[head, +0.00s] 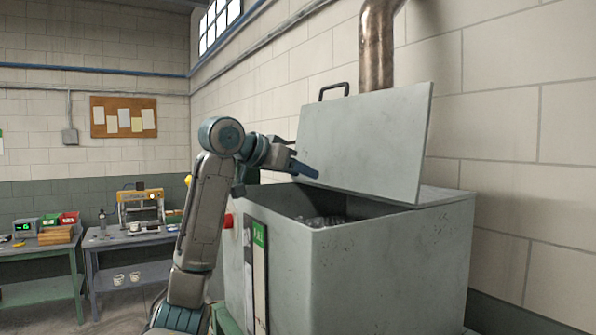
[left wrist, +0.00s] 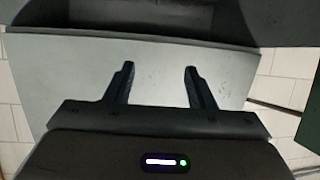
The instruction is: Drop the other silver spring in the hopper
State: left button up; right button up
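The hopper is a large grey metal bin (head: 390,265) against the wall, with its lid (head: 365,140) tilted up. Several silvery pieces (head: 325,220) show inside through the opening; I cannot tell whether they are springs. My left gripper (head: 305,168) is above the left part of the opening, in front of the lid. In the left wrist view its two fingers (left wrist: 161,85) are apart with nothing between them, against a pale grey panel. No silver spring can be made out in or near the gripper. My right gripper is in neither view.
A copper-coloured pipe (head: 376,45) rises behind the lid. A red button (head: 228,221) is on the bin's left side. At the far left, a workbench (head: 135,238) holds a yellow-framed machine (head: 141,207), and another bench (head: 35,250) carries small coloured bins (head: 69,218).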

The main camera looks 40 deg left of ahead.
pick_arm(q)
jog(key=b+v, duration=0.4)
jog(key=v, duration=0.6)
jog(key=shift+s, duration=0.3)
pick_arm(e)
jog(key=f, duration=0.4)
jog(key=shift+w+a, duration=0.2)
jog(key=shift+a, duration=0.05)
pick_arm(q)
jog(key=shift+a+r, duration=0.1)
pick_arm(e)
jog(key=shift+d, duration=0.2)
